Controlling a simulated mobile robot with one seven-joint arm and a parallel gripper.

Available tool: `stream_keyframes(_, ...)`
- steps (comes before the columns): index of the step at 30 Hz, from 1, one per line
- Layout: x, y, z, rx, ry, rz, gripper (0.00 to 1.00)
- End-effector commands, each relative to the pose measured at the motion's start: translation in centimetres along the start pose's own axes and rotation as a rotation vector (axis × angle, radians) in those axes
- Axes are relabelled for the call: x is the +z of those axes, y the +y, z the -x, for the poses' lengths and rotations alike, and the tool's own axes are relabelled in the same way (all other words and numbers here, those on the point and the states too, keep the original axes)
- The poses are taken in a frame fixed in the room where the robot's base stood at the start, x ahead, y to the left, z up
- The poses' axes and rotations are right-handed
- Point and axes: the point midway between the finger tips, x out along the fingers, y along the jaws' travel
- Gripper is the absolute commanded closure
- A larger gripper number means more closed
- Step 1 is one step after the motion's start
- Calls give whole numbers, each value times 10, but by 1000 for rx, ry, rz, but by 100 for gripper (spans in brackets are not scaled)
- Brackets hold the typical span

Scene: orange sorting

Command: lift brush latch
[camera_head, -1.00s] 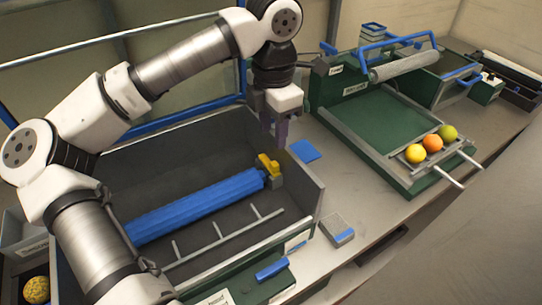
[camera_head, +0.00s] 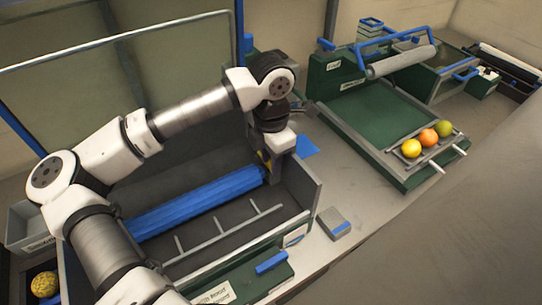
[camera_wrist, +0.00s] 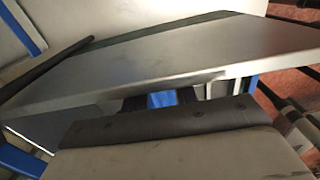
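The blue brush roller (camera_head: 200,203) lies lengthwise in the dark grey bin (camera_head: 306,192). The yellow latch (camera_head: 264,160) is at the roller's right end. Only a sliver of it shows beside my gripper (camera_head: 276,178), which hides the rest. My gripper points down at the latch, inside the bin's right end. I cannot tell whether it touches the latch or whether the fingers are open. In the wrist view, grey surfaces fill most of the picture, with a small blue patch (camera_wrist: 161,99) at the middle; the latch is not recognisable there.
A grey rail with short pegs (camera_head: 225,236) runs along the bin's front. A green tray (camera_head: 385,125) with a yellow, an orange and a green fruit (camera_head: 428,138) stands to the right. A grey-and-blue block (camera_head: 333,222) lies on the bench (camera_head: 335,185).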

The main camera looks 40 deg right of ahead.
Motion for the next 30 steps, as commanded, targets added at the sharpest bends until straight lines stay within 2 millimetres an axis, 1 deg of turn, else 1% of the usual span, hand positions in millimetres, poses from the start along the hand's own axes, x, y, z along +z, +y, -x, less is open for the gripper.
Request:
stream_keyframes(1,0,0,0,0,0,0,78)
stream_keyframes(6,0,0,0,0,0,0,100)
stream_keyframes(13,0,0,0,-1,0,0,100)
stream_keyframes(17,0,3,2,-42,3,2,100)
stream_keyframes(24,0,13,13,-264,2,4,100)
stream_keyframes(30,0,19,19,-389,1,1,100)
